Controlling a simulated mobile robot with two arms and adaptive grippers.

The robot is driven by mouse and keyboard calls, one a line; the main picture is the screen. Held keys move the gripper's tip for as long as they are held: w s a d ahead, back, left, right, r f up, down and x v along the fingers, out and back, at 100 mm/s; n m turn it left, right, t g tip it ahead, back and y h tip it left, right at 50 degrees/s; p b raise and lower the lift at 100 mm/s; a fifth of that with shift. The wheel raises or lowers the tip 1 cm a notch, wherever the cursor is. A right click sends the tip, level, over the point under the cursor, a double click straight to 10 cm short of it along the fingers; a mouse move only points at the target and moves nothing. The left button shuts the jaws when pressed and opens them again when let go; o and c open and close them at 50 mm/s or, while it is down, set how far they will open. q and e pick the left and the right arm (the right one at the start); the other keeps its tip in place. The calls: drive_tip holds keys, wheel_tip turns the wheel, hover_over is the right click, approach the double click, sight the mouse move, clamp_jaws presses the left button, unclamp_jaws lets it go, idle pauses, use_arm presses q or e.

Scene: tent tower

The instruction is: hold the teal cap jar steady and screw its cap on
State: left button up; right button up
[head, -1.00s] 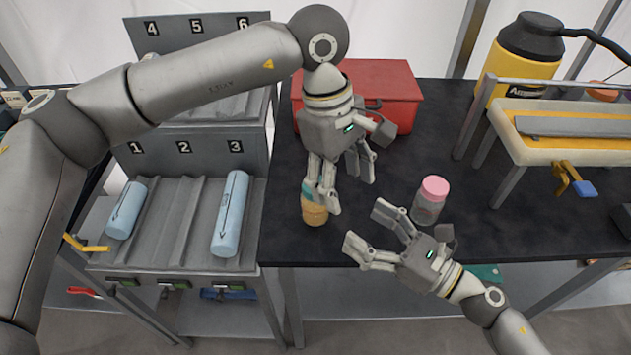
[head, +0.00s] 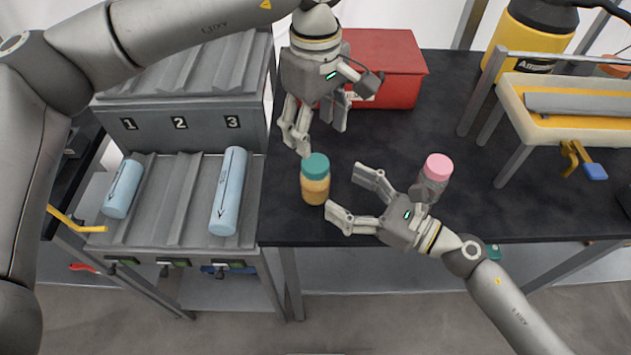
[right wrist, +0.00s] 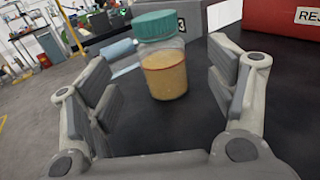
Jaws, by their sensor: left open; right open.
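The teal cap jar (head: 315,188) stands upright on the black table, with orange-yellow contents. Its teal cap (head: 316,165) sits on top; I cannot tell how tight it is. In the right wrist view the jar (right wrist: 164,75) stands between the spread fingers, a little beyond the tips, under its cap (right wrist: 159,25). My left gripper (head: 318,138) is open and empty, above and behind the jar, pointing down. My right gripper (head: 348,198) is open to the right of the jar, its fingers pointing toward it and not closed on it.
A jar with a pink cap (head: 437,168) stands right of the jar, close behind my right gripper. A red box (head: 385,65) stands at the back. A grey rack with blue cylinders (head: 229,190) is at the left. A yellow-and-white stand (head: 520,100) is at the right.

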sight(328, 183)
drive_tip(key=x, duration=0.7)
drive_tip(key=shift+w+a, duration=0.15)
drive_tip(key=shift+a, duration=0.1)
clamp_jaws()
use_arm(q)
drive_tip(key=n, duration=0.6)
drive_tip(key=shift+n, duration=0.4)
drive_tip(key=n, duration=1.2)
drive_tip(key=shift+n, duration=0.4)
drive_tip(key=n, duration=0.7)
